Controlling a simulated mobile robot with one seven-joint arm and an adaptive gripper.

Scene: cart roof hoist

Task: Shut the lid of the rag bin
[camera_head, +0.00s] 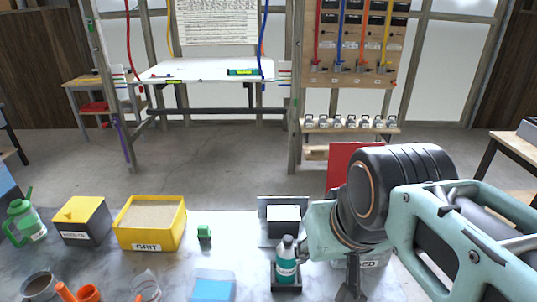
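A red panel (352,162) stands upright behind my arm at the right of the bench; it looks like a raised lid. Below it, a pale container (376,261) with dark lettering shows partly under my arm; it may be the rag bin, but the label is not readable. My arm hides most of it and where the panel joins it. Dark parts of my gripper (350,284) show below the wrist, in front of the container and right of the teal bottle. Its fingers are too hidden to tell whether they are open or shut.
A yellow grit box (150,222), a black-and-yellow box (82,221) and a green can (24,221) stand farther left. A blue-filled tray (212,288) lies in front.

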